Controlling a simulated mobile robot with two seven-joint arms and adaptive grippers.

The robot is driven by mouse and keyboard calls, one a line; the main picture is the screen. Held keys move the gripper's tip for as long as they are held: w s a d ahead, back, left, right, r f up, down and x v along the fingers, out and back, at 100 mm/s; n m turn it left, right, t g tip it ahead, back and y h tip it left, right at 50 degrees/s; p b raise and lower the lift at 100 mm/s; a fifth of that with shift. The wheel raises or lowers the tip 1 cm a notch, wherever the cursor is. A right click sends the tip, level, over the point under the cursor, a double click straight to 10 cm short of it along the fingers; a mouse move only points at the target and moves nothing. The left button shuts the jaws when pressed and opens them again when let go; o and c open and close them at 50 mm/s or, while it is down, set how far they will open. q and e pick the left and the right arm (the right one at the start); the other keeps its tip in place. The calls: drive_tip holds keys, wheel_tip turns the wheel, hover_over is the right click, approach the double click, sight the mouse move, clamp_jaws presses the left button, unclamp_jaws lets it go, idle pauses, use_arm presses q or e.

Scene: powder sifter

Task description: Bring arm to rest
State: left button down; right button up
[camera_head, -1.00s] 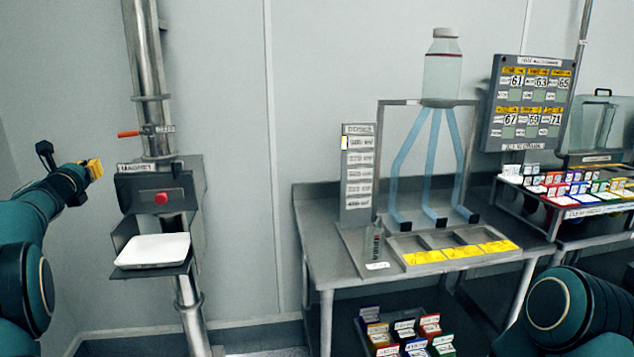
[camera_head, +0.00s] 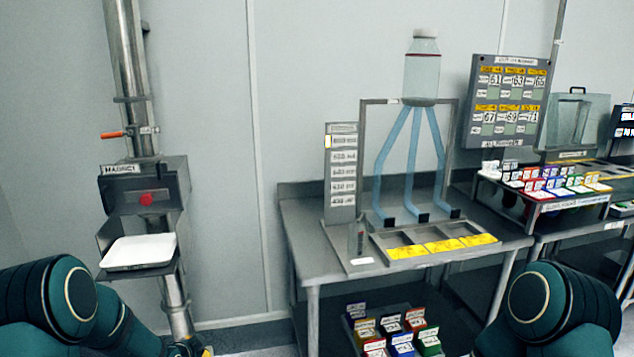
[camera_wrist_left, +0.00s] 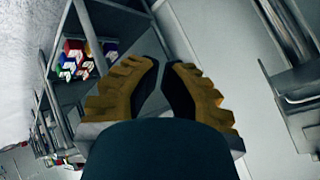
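My left arm (camera_head: 60,300) is low at the bottom left of the head view, its teal link bent downward in front of the pole's base. A small yellow part of my left gripper (camera_head: 206,351) shows at the bottom edge there. In the left wrist view, the yellow ridged fingers of my left gripper (camera_wrist_left: 164,68) point toward the floor beside the table. A narrow gap shows between their dark pads, with nothing held. My right arm (camera_head: 550,305) shows only as a teal link at the bottom right. My right gripper is out of view.
A steel pole with a magnet box (camera_head: 145,185) and white tray (camera_head: 138,251) stands at left. The steel table (camera_head: 300,235) bears a bottle (camera_head: 421,70) with blue tubes and a divided tray (camera_head: 440,250). Coloured boxes (camera_wrist_left: 75,60) sit on the lower shelf.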

use_arm(q)
drive_tip(key=s+d+f+n+g+h, duration=0.1)
drive_tip(key=s+d+f+n+g, duration=0.1)
drive_tip(key=s+d, duration=0.4)
drive_tip(key=s+d+f+n+g+h, duration=0.1)
drive_tip(key=s+d+f+n+g, duration=0.2)
drive_tip(key=s+d, duration=0.4)
drive_tip(key=s+d+f+n+g+h, duration=0.1)
drive_tip(key=s+d+n, duration=0.5)
drive_tip(key=s, duration=0.8)
wheel_tip(320, 180, down, 3)
drive_tip(key=shift+s+d+r+g, duration=0.1)
drive_tip(key=shift+s+d+g, duration=0.25)
drive_tip(key=shift+d+g, duration=0.35)
drive_tip(key=shift+a, duration=0.1)
